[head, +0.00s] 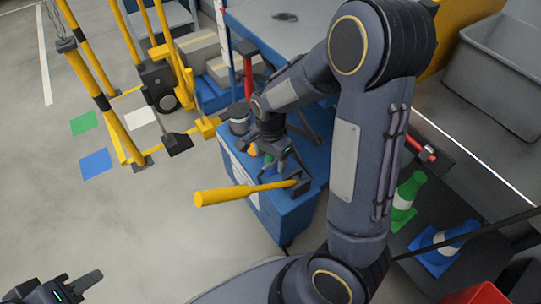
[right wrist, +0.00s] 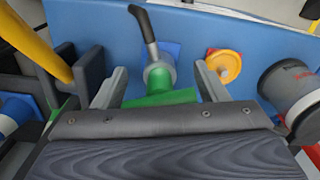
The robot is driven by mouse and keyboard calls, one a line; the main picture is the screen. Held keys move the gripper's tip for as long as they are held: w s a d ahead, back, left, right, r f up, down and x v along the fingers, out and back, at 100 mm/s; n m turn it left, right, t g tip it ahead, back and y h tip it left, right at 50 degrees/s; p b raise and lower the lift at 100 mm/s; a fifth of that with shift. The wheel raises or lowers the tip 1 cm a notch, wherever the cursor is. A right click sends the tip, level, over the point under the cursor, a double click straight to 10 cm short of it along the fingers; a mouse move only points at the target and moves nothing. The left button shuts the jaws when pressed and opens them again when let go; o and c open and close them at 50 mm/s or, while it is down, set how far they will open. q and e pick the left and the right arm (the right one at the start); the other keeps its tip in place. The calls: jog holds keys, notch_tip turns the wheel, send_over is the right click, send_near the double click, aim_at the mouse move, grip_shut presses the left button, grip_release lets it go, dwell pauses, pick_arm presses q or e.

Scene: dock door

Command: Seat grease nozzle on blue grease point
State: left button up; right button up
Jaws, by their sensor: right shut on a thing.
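My right gripper (right wrist: 158,92) is shut on a green piece with a grey collar and a black bent tube, which looks like the grease nozzle (right wrist: 168,98). In the head view this gripper (head: 272,157) is low over the blue cabinet top (head: 313,160). A darker blue patch (right wrist: 173,49), possibly the blue grease point, shows just behind the grey collar and is partly hidden by it. I cannot tell whether the nozzle touches it. My left gripper (head: 72,288) is at the lower left over bare floor, with nothing seen in it; its jaw opening is unclear.
A yellow round fitting (right wrist: 226,66) is right of the nozzle, and a dark canister (right wrist: 292,92) stands further right. Yellow posts (head: 122,132) stand left. Cones (head: 408,195) are at right.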

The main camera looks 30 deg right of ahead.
jog(key=shift+f+b, duration=0.45)
jog(key=shift+f, duration=0.2)
jog(key=o, duration=0.8)
notch_tip(320, 180, up, 11)
jog(key=p, duration=1)
jog(key=shift+r+p, duration=0.1)
jog(key=shift+p, duration=0.2)
